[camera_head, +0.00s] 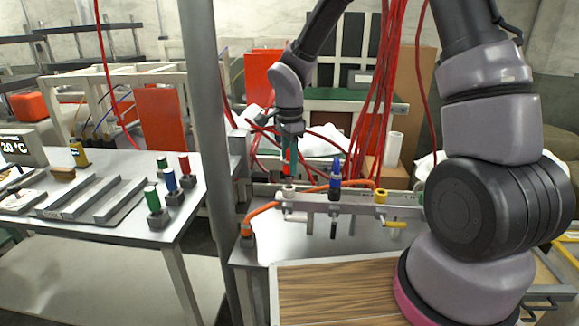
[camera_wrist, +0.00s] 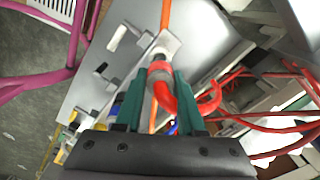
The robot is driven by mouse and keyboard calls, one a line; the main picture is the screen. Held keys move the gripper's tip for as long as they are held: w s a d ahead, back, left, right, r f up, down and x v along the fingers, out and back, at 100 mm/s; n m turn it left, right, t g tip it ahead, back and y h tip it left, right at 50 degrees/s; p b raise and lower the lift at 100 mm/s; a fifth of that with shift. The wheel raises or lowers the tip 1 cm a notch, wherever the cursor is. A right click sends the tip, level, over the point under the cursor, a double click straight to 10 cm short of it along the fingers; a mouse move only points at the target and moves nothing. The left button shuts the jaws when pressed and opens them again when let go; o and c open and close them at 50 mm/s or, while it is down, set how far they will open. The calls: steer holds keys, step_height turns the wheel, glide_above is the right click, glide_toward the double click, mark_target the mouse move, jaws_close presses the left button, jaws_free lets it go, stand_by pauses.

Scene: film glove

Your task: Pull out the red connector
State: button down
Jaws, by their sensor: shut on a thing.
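The red connector (camera_wrist: 160,69) shows in the wrist view as a red collar with a curved red hose, at a pale fitting on a metal rail (camera_wrist: 114,75). My gripper (camera_wrist: 161,84) has its two teal fingers on either side of it, shut on it. In the head view my gripper (camera_head: 289,168) points down over the left end of the rail (camera_head: 357,209). The connector is mostly hidden there by the fingers. I cannot tell how deep it sits in its fitting. A blue connector (camera_head: 336,172) and a yellow one (camera_head: 381,195) stand to the right on the rail.
An orange hose (camera_head: 262,210) runs beside the rail to a fitting at the bench's left. Red cables (camera_head: 378,100) hang behind my arm. A grey post (camera_head: 206,130) stands left. The left table (camera_head: 100,222) holds green, blue and red plugs (camera_head: 184,162) and grey bars.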

steer(key=shift+r, duration=0.95)
steer(key=shift+r, duration=0.1)
steer(key=shift+r, duration=1.4)
